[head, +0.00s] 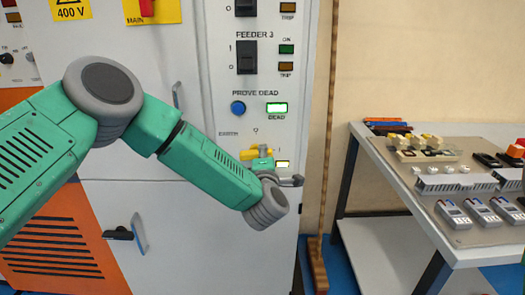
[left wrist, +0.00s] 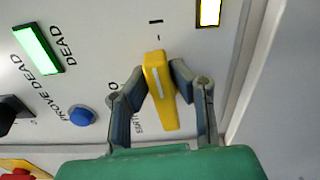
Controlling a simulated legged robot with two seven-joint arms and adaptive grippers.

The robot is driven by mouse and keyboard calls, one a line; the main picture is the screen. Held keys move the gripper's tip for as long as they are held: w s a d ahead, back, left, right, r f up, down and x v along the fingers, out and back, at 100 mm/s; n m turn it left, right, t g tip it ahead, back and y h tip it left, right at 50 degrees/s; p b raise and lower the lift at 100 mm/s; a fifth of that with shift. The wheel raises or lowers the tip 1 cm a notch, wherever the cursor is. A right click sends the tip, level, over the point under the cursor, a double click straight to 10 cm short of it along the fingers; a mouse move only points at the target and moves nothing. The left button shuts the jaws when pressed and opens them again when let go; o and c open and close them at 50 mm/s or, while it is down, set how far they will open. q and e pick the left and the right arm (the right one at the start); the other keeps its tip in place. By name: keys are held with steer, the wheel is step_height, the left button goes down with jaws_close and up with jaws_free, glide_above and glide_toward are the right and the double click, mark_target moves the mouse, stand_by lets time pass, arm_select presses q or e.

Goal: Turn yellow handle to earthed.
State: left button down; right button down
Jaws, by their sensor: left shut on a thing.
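The yellow handle (head: 247,155) sits on the grey-white panel below the PROVE DEAD row, partly hidden by my gripper in the head view. In the left wrist view the yellow handle (left wrist: 160,92) has a white line along it, and its upper end points towards short dark marks on the panel. My left gripper (head: 265,160) is at the handle; in the left wrist view its fingers (left wrist: 162,75) are shut on both sides of it. The label beside the handle is partly hidden by a finger. My right gripper is not in view.
A green DEAD lamp (head: 277,108) is lit beside a blue button (head: 238,108). A lit lamp (head: 282,164) is right of the handle. Black feeder switches (head: 246,57) are above. A wooden pole (head: 325,130) stands right of the cabinet, and a table (head: 400,180) holds several devices.

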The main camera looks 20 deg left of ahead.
arm_select(q)
steer(key=shift+w+r+m, duration=0.2)
steer(key=shift+r+m, duration=0.05)
steer(key=shift+m, duration=0.35)
steer(key=shift+f, duration=0.1)
steer(key=c, duration=1.6)
jaws_free()
steer(key=shift+c, duration=0.2)
steer(key=shift+o, duration=1)
steer(key=shift+w+f, duration=0.1)
steer(key=shift+w+d+f, duration=0.15)
steer(key=shift+w+f, duration=0.05)
steer(key=shift+f, duration=0.05)
steer(key=v, duration=1.2)
steer(key=shift+f, duration=0.15)
